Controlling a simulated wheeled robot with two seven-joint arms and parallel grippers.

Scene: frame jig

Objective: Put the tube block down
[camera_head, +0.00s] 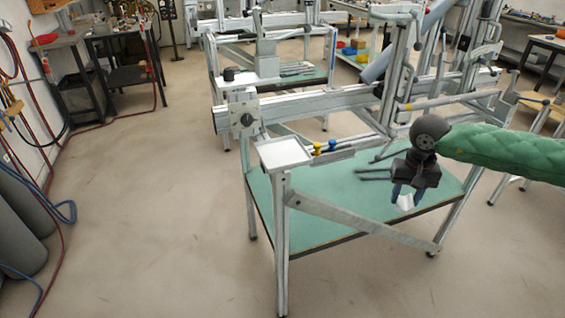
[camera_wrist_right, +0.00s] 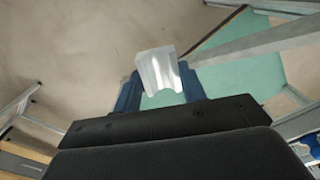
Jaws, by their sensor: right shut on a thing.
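The tube block (camera_head: 405,201) is a small whitish block with a curved hollow in one side. My right gripper (camera_head: 407,193) is shut on it, with its blue fingers on either side, and points down. In the head view the block shows against the green lower shelf (camera_head: 330,215) of the frame jig. In the right wrist view the block (camera_wrist_right: 160,70) sits between the blue fingertips (camera_wrist_right: 160,90), with bare floor and part of the green shelf behind it. I cannot tell its exact height over the shelf. My left gripper is not in view.
The jig's aluminium beam (camera_head: 315,103) runs above the shelf, with clamps and posts at the right. A small white tray (camera_head: 284,152) sits at its front left corner. A diagonal brace (camera_head: 350,215) crosses the front.

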